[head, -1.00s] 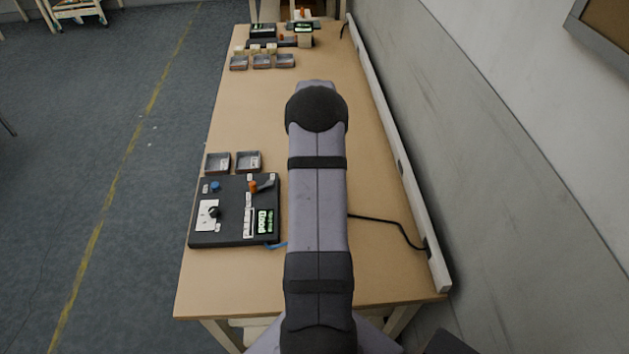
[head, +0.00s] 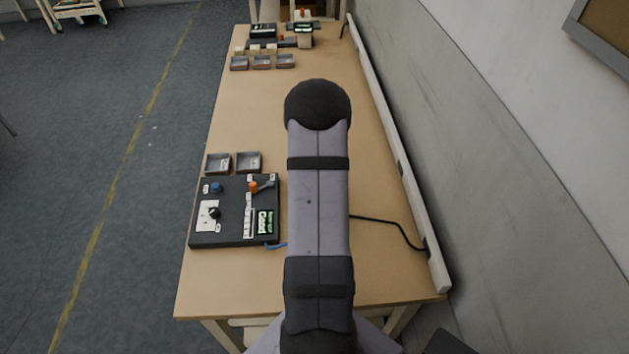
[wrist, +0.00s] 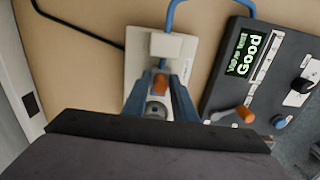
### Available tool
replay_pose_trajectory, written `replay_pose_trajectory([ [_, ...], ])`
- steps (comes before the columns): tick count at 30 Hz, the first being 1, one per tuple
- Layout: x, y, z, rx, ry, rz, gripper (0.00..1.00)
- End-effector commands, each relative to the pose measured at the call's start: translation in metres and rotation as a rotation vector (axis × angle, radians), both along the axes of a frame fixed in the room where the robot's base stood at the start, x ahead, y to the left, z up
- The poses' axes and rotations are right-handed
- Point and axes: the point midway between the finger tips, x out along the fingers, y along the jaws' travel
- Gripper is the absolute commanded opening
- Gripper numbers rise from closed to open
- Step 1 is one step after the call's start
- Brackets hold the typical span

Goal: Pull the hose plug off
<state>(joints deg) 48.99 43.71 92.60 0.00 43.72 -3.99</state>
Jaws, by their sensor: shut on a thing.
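In the wrist view my gripper (wrist: 160,98) has its two blue-grey fingers closed around a small part with an orange top and a grey round end, which I take as the hose plug (wrist: 160,84). It is over a pale plate (wrist: 138,70) on the table. A white block (wrist: 168,45) sits on that plate just beyond the fingertips, and a blue hose (wrist: 172,14) runs from it. I cannot tell whether the plug is apart from the plate. In the head view my arm hides the gripper, the plug and the plate.
A black panel (head: 237,236) with a lit "Good" display, an orange-handled lever and knobs lies left of my arm. Two grey trays (head: 248,161) stand behind it. A black cable (head: 385,221) crosses toward the white rail (head: 400,165). The table's middle is clear.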

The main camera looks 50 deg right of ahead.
Motion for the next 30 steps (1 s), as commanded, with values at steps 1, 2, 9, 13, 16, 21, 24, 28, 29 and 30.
replay_pose_trajectory([
  [1,-0.0021,0.0020,0.0006,0.001,0.001,0.000,0.12],
  [2,-0.0030,0.0028,0.0006,0.001,0.001,0.000,0.12],
  [9,-0.0094,0.0093,0.0007,0.000,0.000,0.000,0.12],
  [13,-0.0107,0.0105,0.0004,-0.001,-0.001,0.000,0.12],
  [16,-0.0107,0.0106,0.0004,-0.001,-0.001,0.000,0.12],
  [21,-0.0106,0.0106,0.0004,-0.001,-0.001,0.000,0.12],
  [24,-0.0106,0.0106,0.0009,-0.001,-0.001,0.000,0.12],
  [28,-0.0105,0.0105,0.0008,-0.001,-0.001,0.000,0.12],
  [29,-0.0105,0.0105,0.0006,-0.001,-0.001,0.000,0.12],
  [30,-0.0105,0.0105,0.0005,-0.001,-0.001,0.000,0.12],
])
